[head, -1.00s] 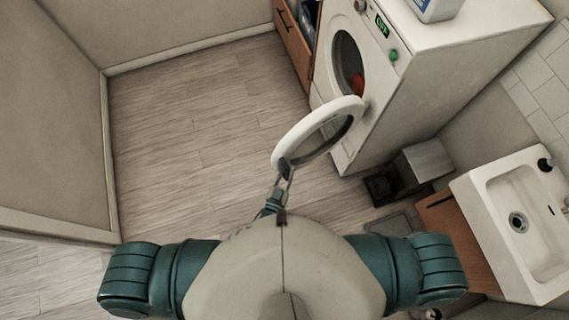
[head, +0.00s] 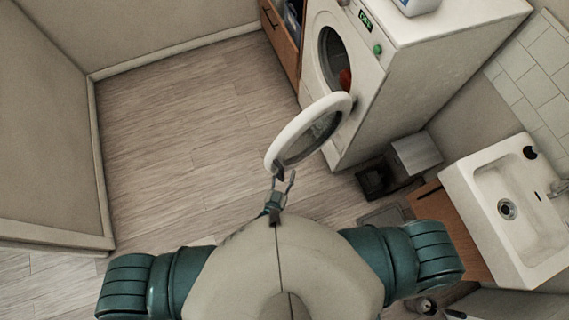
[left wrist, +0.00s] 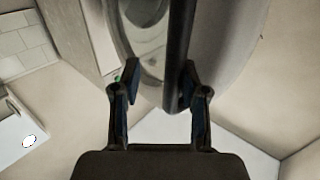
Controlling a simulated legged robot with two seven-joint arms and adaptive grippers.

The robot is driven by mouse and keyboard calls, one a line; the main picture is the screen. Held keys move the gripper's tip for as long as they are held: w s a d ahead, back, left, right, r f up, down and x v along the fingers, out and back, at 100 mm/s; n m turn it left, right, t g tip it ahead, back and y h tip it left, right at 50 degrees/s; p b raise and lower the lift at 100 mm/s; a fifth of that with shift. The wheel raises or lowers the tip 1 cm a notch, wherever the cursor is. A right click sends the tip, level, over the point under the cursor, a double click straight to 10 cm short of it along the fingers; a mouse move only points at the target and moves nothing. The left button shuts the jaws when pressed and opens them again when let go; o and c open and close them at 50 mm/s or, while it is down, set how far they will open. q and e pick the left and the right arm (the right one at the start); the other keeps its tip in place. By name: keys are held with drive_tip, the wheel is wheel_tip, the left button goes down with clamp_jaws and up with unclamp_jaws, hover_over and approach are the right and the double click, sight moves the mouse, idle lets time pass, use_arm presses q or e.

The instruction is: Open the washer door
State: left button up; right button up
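The white washer (head: 375,85) stands at the top right of the head view. Its round door (head: 305,135), a white ring with a glass middle, is swung wide open and stands out from the drum opening (head: 333,58). My left gripper (head: 284,176) is at the door's free edge, at the near end of the ring. In the left wrist view the fingers (left wrist: 160,88) are spread, with the door's dark edge (left wrist: 179,55) between them, close to the right finger. A gap shows on the left finger's side. My right gripper is not in view.
An orange-red item (head: 345,79) lies in the drum. A grey bin (head: 415,153) and a white sink (head: 510,205) stand to the right. A wooden cabinet (head: 284,40) is beyond the washer. The wooden floor (head: 180,140) to the left is clear.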

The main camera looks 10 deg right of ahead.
use_arm(q)
drive_tip(key=shift+s+d+f, duration=0.1)
drive_tip(key=shift+d, duration=0.05)
drive_tip(key=v, duration=0.7)
drive_tip(key=shift+s, duration=0.2)
